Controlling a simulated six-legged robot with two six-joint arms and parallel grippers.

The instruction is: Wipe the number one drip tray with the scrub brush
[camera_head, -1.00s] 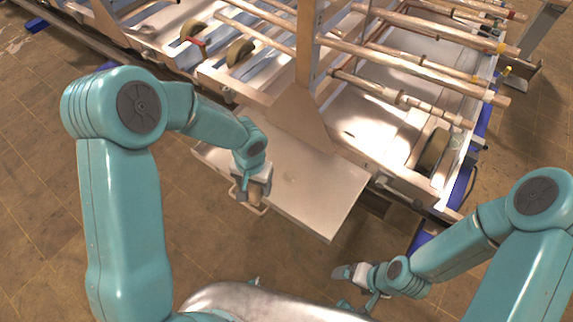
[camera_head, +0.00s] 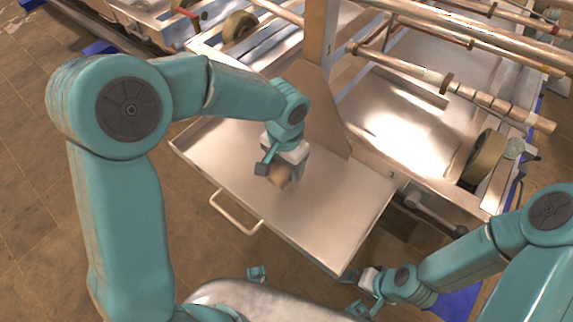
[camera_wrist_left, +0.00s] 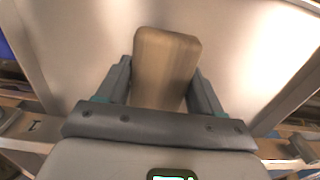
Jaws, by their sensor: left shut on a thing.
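The drip tray (camera_head: 335,212) is a shallow metal tray with a raised rim and a handle (camera_head: 236,212) on its front edge. It sticks out from under the machine frame. My left gripper (camera_head: 277,178) is over the middle of the tray, shut on a brown block-like thing, likely the scrub brush (camera_head: 283,177). In the left wrist view the brush (camera_wrist_left: 165,65) sits between the two fingers, with the pale tray surface (camera_wrist_left: 235,50) beyond it. Its underside is hidden, so I cannot tell whether it touches the tray. My right gripper (camera_head: 358,290) is near the tray's front right corner; its fingers are unclear.
The metal machine frame with rollers (camera_head: 450,85) rises behind the tray. A slanted metal plate (camera_head: 310,110) stands close behind my left gripper. A tan wheel (camera_head: 482,158) is at the right. Tiled floor (camera_head: 50,200) lies open at the left.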

